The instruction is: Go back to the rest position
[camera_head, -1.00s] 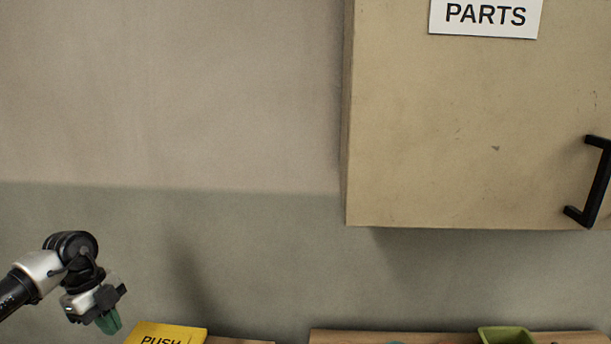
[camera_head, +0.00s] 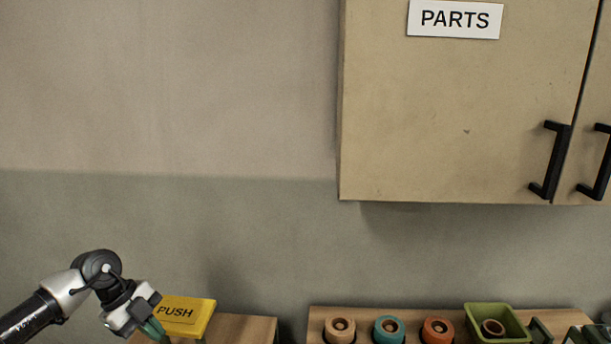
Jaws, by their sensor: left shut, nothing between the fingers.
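My left gripper (camera_head: 153,328) is at the lower left of the head view, with green fingertips pointing down. It is shut and nothing shows between its fingers. It is in front of the left part of a yellow sign (camera_head: 190,316) marked PUSH and hides some of it. I cannot tell whether it touches the sign.
A wall cabinet (camera_head: 440,110) labelled PARTS, with black handles (camera_head: 552,160), hangs at the upper right. Below it a wooden board (camera_head: 318,318) holds several coloured round pieces and a green bin (camera_head: 484,311). A wooden block (camera_head: 245,328) stands beside the sign. The wall at left is clear.

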